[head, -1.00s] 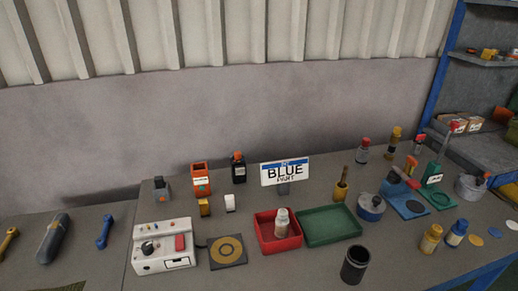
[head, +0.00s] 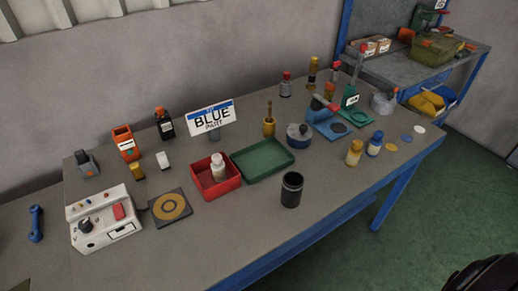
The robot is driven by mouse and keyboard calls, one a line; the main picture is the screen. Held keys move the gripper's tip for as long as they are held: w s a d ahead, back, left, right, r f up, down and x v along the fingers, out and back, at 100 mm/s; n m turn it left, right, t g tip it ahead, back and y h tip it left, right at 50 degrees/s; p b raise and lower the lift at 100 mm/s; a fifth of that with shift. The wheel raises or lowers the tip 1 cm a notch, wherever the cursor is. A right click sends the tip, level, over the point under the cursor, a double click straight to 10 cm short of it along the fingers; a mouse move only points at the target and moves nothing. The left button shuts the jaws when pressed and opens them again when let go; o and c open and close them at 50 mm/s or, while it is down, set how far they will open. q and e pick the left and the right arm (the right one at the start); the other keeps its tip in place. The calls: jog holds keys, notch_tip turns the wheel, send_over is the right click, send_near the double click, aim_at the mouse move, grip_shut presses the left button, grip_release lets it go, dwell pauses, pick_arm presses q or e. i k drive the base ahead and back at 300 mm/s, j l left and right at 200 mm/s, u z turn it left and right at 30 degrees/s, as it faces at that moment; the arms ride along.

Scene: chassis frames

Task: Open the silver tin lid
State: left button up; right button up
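A silver-grey tin (head: 382,104) stands at the right end of the workbench, near its back edge. It is small in the head view, and I cannot make out whether its lid is fully closed. A small orange and dark part shows at its upper right. A blue pot with a grey lid and dark knob (head: 299,134) stands further left, near the middle. Neither of my grippers shows clearly. A dark rounded form is cut off at the bottom right corner, and I cannot tell what it is.
A green tray (head: 263,158), red tray (head: 229,186) and black cup (head: 291,189) are mid-bench. Yellow (head: 354,152) and blue (head: 375,144) bottles stand near the front edge. Blue, orange and white discs lie right of them. Green floor is free in front. A shelf (head: 400,57) stands behind right.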

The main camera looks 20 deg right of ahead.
aim_at(299, 132)
jog(key=k+l+z, duration=0.15)
jog(key=z, duration=0.25)
jog(key=k+l+z, duration=0.15)
jog(key=z, duration=0.25)
